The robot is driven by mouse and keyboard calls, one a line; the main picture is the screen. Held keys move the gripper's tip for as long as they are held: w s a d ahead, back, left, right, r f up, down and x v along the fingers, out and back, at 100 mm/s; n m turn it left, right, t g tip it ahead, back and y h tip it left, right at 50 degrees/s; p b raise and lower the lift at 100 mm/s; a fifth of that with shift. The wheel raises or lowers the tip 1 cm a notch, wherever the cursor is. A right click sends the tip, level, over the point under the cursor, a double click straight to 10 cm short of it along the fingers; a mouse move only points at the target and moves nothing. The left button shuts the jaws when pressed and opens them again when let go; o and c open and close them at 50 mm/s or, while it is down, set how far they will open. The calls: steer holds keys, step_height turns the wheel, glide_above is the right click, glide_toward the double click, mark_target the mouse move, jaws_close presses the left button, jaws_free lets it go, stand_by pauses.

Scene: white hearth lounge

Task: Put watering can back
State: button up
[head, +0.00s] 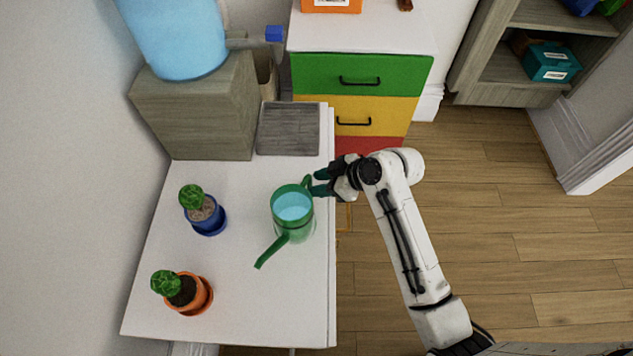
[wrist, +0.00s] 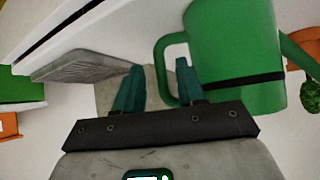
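The green watering can (head: 303,228) appears to stand upright on the white table (head: 240,310), with light blue water showing inside. Its spout points toward the lower left in the head view, and its handle is on the right, toward my arm. My gripper (head: 317,183) is at the handle. In the wrist view, the can (wrist: 232,45) fills the upper right. The teal fingers of my gripper (wrist: 158,85) are apart, with the handle's upright bar (wrist: 163,72) between them. The right finger reaches inside the handle loop. I see no clear finger contact with the bar.
A blue-potted cactus (head: 207,218) and an orange-potted cactus (head: 197,295) stand left of the can. A grey slatted tray (head: 288,130) lies at the table's back, beside a wooden stand (head: 195,115) bearing a blue water tank (head: 178,40). A coloured drawer cabinet (head: 362,75) stands behind.

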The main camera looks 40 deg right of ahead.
steer(key=v, duration=1.1)
steer(key=s+a+f+m+g+h, duration=0.1)
steer(key=s+f+m+g+h, duration=0.2)
steer(key=s, duration=0.6)
steer(key=s+a+f+m+g+h, duration=0.1)
steer(key=s+f+m+g+h, duration=0.1)
steer(key=s+f, duration=0.4)
steer(key=s+m+g, duration=0.1)
steer(key=s+m, duration=0.1)
steer(key=s, duration=0.1)
steer(key=shift+m+g+h, duration=0.4)
